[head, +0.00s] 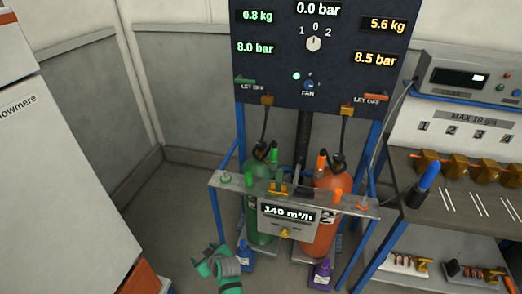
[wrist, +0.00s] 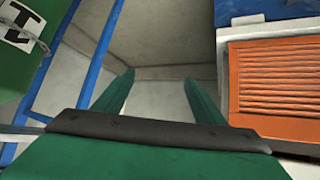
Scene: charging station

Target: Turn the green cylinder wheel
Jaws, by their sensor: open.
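The green cylinder (head: 262,222) stands upright in a blue-legged rack, left of an orange cylinder (head: 327,232). A small upright green piece (head: 274,155) shows at its top; I cannot tell whether this is the wheel, as the valve area is small and crowded. My gripper (head: 222,268) is low in the head view, left of and apart from the green cylinder. In the wrist view my gripper (wrist: 158,76) has its two green fingers spread with nothing between them. A green surface with a "1" label (wrist: 22,40) shows at the upper left there.
A metal crossbar (head: 235,183) with a "140 m³/h" display runs in front of the cylinders. A dark gauge panel (head: 270,52) hangs above them. A shelf bench (head: 450,215) stands right and a white cabinet (head: 60,180) left.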

